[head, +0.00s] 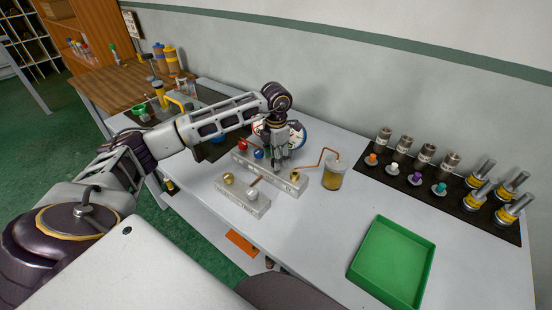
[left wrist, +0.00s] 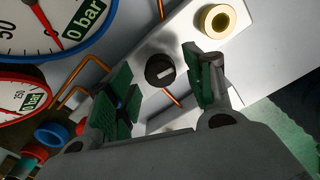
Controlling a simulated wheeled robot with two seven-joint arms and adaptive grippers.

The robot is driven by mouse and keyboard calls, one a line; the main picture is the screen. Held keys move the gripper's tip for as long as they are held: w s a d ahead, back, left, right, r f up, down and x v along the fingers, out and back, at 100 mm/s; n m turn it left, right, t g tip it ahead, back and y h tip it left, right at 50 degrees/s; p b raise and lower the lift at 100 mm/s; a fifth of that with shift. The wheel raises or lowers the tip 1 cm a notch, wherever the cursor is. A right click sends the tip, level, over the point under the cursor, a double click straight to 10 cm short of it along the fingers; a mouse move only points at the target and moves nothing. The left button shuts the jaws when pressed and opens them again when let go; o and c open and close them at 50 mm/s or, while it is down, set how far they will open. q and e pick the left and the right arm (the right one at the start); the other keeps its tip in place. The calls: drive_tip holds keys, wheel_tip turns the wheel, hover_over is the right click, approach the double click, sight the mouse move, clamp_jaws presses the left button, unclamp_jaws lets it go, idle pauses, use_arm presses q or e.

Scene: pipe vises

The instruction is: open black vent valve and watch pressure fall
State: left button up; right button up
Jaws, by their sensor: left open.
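The black vent valve (left wrist: 160,70) is a round black knob with a white mark. In the left wrist view it sits between the two green-padded fingers of my left gripper (left wrist: 157,80), which is open. I cannot tell whether the pads touch it. In the head view my left gripper (head: 281,162) points down over the pale manifold block (head: 291,183) and hides the black knob. The blue-rimmed pressure gauge (left wrist: 65,28) has a red needle and a label of which "0 bar" shows. A red-rimmed gauge (left wrist: 20,93) is partly cut off. My right gripper is not in view.
A red knob (head: 243,145) and a blue knob (head: 259,154) stand left of my gripper. A smaller block (head: 242,199) is in front. A copper pipe leads to a jar (head: 333,173). A green tray (head: 393,262) lies right, with fittings on a dark mat (head: 452,199) behind it.

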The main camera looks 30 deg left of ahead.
use_arm(q)
wheel_tip(320, 180, up, 11)
idle(0.6)
drive_tip(key=shift+s, duration=0.1)
idle(0.6)
